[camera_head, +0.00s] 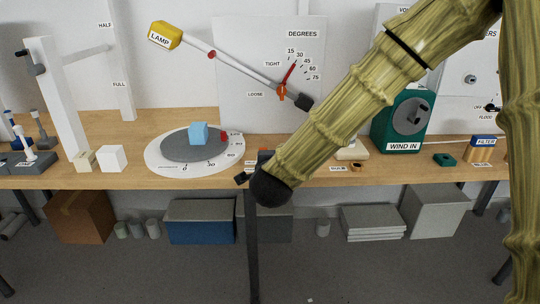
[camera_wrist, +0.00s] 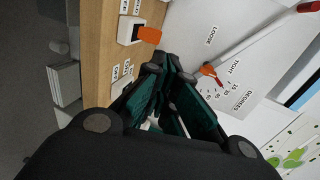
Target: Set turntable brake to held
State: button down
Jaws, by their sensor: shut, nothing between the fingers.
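The turntable (camera_head: 180,149) is a grey disc on a white degree dial, with a light blue cube (camera_head: 199,132) on it. In the wrist view an orange lever (camera_wrist: 149,35) stands out from a small white housing (camera_wrist: 129,30) at the table edge. It looks like the brake. In the head view my arm mostly hides that spot. My gripper (camera_wrist: 160,72) is shut and empty, with its fingertips a short way from the orange lever and apart from it.
A lamp arm with a tight/loose knob (camera_head: 282,94) is on the back panel. A green WIND IN crank box (camera_head: 402,120) stands at right. White and beige cubes (camera_head: 112,158) lie left of the turntable. Boxes (camera_head: 200,221) sit under the table.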

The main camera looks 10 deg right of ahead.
jog(key=v, duration=0.3)
jog(key=shift+s+r, duration=0.1)
jog(key=shift+r, duration=0.1)
jog(key=shift+d, duration=0.1)
notch_tip(320, 180, down, 14)
jog(key=s+n+g+y, duration=0.1)
jog(key=s+n+g, duration=0.1)
jog(key=s+n, duration=0.15)
jog(key=s+d+f+n+g+y, duration=0.1)
jog(key=s+f+n+g, duration=0.25)
jog(key=s+f, duration=0.5)
jog(key=s+d+f+n+g, duration=0.2)
jog(key=s+f+n, duration=0.25)
jog(key=f, duration=0.65)
jog(key=s+d+f+n+g+y, duration=0.1)
jog(key=s+f+n+g, duration=0.15)
jog(key=s+f, duration=0.55)
jog(key=s+d+f+n+g, duration=0.25)
jog(key=s+f, duration=0.25)
jog(key=s, duration=0.4)
jog(key=s+d+f+n+g, duration=0.25)
jog(key=s+f, duration=0.25)
jog(key=s, duration=0.3)
notch_tip(320, 180, up, 16)
jog(key=p, duration=1.6)
jog(key=shift+a+n+t, duration=0.3)
jog(key=shift+a, duration=0.1)
jog(key=shift+s+r, duration=0.1)
jog(key=shift+s, duration=0.05)
